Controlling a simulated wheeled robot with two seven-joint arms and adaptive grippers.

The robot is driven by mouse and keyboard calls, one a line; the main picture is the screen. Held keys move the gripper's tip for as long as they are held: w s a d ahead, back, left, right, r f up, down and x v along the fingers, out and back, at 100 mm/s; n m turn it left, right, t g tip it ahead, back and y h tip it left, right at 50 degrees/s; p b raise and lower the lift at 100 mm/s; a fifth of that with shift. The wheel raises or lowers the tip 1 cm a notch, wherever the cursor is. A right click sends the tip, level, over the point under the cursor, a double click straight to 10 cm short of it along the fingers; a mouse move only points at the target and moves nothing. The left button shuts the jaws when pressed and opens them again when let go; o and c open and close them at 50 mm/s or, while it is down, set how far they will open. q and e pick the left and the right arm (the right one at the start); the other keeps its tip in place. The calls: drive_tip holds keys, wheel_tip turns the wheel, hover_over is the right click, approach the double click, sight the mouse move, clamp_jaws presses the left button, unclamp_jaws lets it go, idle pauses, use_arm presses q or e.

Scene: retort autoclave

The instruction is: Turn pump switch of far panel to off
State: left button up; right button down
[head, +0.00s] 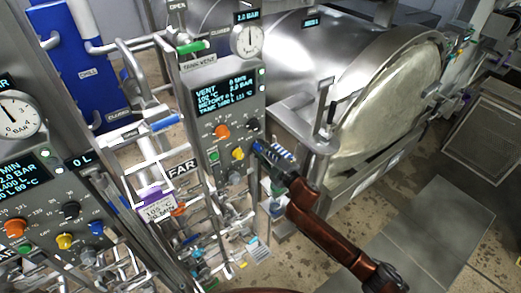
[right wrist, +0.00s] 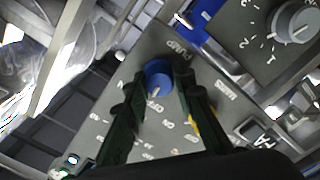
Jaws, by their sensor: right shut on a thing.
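The far panel (head: 214,118) is a grey box with a lit display and several coloured knobs, above a sign reading FAR. Its blue pump switch (right wrist: 158,76) sits under the word PUMP in the right wrist view, with a pale mark on its lower edge. My right gripper (right wrist: 157,80) is shut on the blue switch, one dark finger on each side. In the head view my right gripper (head: 263,153) reaches the panel's lower right corner and mostly hides the switch. My left gripper is not in view.
The far panel also has an orange knob (head: 222,131), a black knob (head: 252,124), a yellow knob (head: 238,153) and a green button (head: 214,156). A similar near panel (head: 40,200) stands at left. The large steel retort (head: 310,70) is behind. Open floor lies at lower right.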

drive_tip(key=shift+n, duration=2.2)
drive_tip(key=c, duration=1.6)
unclamp_jaws()
drive_tip(key=shift+s, duration=0.1)
drive_tip(key=v, duration=1.2)
